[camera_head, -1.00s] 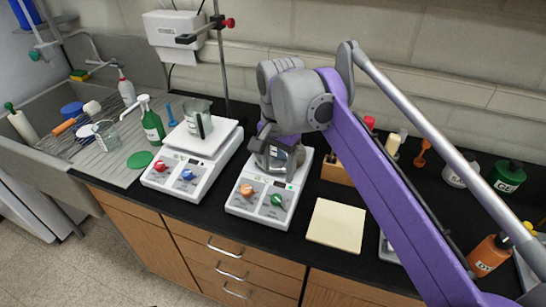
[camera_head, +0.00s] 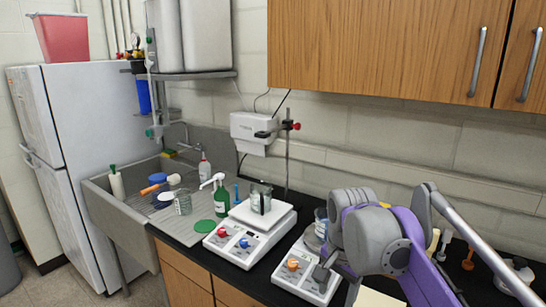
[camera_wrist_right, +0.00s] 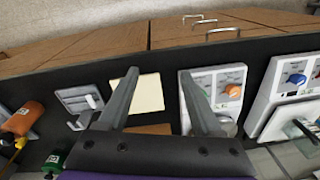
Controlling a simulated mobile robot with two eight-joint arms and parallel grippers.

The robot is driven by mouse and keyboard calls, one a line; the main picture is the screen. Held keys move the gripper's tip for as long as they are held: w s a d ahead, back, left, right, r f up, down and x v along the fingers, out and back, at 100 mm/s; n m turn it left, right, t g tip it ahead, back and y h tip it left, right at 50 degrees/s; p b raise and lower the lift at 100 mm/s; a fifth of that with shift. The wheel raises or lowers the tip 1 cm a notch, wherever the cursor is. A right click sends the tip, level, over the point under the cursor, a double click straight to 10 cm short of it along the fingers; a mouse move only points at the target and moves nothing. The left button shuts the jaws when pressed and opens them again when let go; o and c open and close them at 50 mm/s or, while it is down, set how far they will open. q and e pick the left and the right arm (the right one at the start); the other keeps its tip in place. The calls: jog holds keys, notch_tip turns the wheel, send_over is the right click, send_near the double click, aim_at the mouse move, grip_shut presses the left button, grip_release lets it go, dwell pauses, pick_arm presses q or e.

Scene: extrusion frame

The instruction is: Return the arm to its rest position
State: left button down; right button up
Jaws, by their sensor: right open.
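My right arm (camera_head: 385,240), purple and grey, comes in from the lower right in the head view and reaches over the bench beside the right hotplate (camera_head: 295,265). In the right wrist view my right gripper (camera_wrist_right: 159,76) is open. Its two grey fingers are well apart and nothing is held between them. A cream pad (camera_wrist_right: 149,92) lies on the black bench below the gap. A glass beaker (camera_head: 320,222) at the right hotplate is partly hidden by my arm. My left gripper is not in view.
A left hotplate (camera_head: 243,241) carries another beaker (camera_head: 261,198). A metal stand (camera_head: 287,160) rises behind it. Wooden cabinets (camera_head: 400,50) hang above the bench. A sink (camera_head: 110,210) lies to the left.

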jog(key=s+d+f+n+t, duration=0.2)
jog(key=s+f+n, duration=0.2)
jog(key=s+f, duration=0.5)
jog(key=s+d+f+n+t, duration=0.2)
jog(key=s+f+n, duration=0.3)
jog(key=s+f, duration=0.4)
notch_tip(320, 180, down, 3)
jog(key=shift+s+d+r, duration=0.1)
jog(key=shift+s+d, duration=0.2)
jog(key=shift+s, duration=0.1)
